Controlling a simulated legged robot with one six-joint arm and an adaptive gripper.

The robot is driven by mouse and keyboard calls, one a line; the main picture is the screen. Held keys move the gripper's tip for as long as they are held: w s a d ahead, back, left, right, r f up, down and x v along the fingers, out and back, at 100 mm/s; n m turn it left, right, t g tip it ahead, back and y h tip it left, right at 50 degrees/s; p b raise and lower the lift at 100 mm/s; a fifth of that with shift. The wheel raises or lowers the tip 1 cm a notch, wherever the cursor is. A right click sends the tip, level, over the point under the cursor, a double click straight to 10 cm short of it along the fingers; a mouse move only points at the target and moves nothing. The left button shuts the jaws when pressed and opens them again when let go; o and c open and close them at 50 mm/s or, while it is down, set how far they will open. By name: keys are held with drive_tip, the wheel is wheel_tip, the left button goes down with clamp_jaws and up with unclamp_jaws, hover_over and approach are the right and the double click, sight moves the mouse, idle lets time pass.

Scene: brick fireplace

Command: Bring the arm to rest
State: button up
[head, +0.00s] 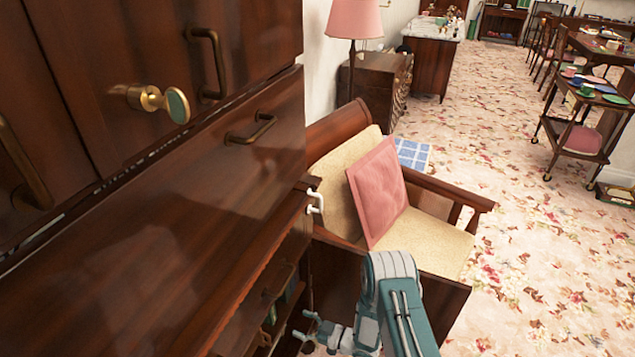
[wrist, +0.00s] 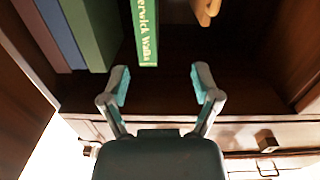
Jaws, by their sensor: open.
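My gripper (head: 312,330) is low at the front of the dark wooden cabinet (head: 190,190) in the head view, left of my teal and grey arm. In the wrist view my gripper (wrist: 160,82) has its two fingers spread apart with nothing between them. A green book (wrist: 144,30) with lettering on its spine stands in a dark compartment just beyond the fingertips. It looks apart from them. My arm (head: 395,290) partly hides the armchair behind it.
A wooden armchair with a pink cushion (head: 377,190) stands right of the cabinet. Other books (wrist: 88,30) stand at the compartment's left. Brass handles (head: 250,130) and a knob (head: 160,100) stick out from the cabinet. A trolley (head: 580,135) stands far right. Flowered carpet (head: 510,240) is clear at right.

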drive_tip(key=w+d+r+m+t+h, duration=0.1)
drive_tip(key=w+d+r+t+h, duration=0.35)
drive_tip(key=w+r, duration=0.95)
drive_tip(key=s+d+r+m+h, duration=0.2)
drive_tip(key=d+r+h, duration=0.25)
drive_tip(key=r, duration=0.45)
drive_tip(key=s+d+r+m+h, duration=0.1)
drive_tip(key=d+r+m+h, duration=0.3)
drive_tip(key=r, duration=0.6)
drive_tip(key=s+d+r+m+g+h, duration=0.1)
drive_tip(key=s+d+r+m+h, duration=0.1)
drive_tip(key=s+d+r, duration=0.35)
drive_tip(key=s+d+r+m+g+h, duration=0.1)
drive_tip(key=s+d+r+g+h, duration=0.1)
drive_tip(key=s+r, duration=0.55)
drive_tip(key=s+a+m+g+y, duration=0.1)
drive_tip(key=s+m+g, duration=0.2)
drive_tip(key=s, duration=1.9)
drive_tip(key=shift+r+m, duration=0.3)
